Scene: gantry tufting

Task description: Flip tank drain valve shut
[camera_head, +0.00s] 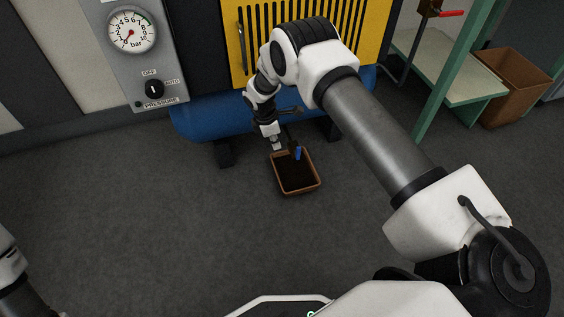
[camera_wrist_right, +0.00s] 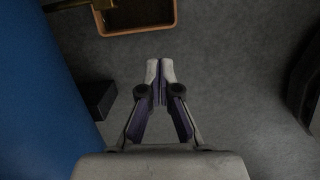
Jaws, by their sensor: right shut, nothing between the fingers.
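The blue tank (camera_head: 205,117) lies low under the yellow panel. A small blue lever (camera_head: 298,153), apparently the drain valve's handle, points down above a brown tray (camera_head: 312,187) on the floor. Part of a brass-coloured fitting (camera_wrist_right: 75,4) shows at the top left of the right wrist view, beside the tray (camera_wrist_right: 172,24); its lever is out of that frame. My right gripper (camera_head: 277,146) is just left of the blue lever in the head view. Its fingertips (camera_wrist_right: 160,64) are together and empty, apart from the fitting. My left gripper is out of view; only part of my left arm shows.
A grey panel with a pressure gauge (camera_head: 131,31) and a black knob (camera_head: 154,89) stands left of the yellow grille (camera_head: 310,15). A green-framed bench (camera_head: 455,75) and a brown crate (camera_head: 515,85) stand at the right. The floor in front is clear.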

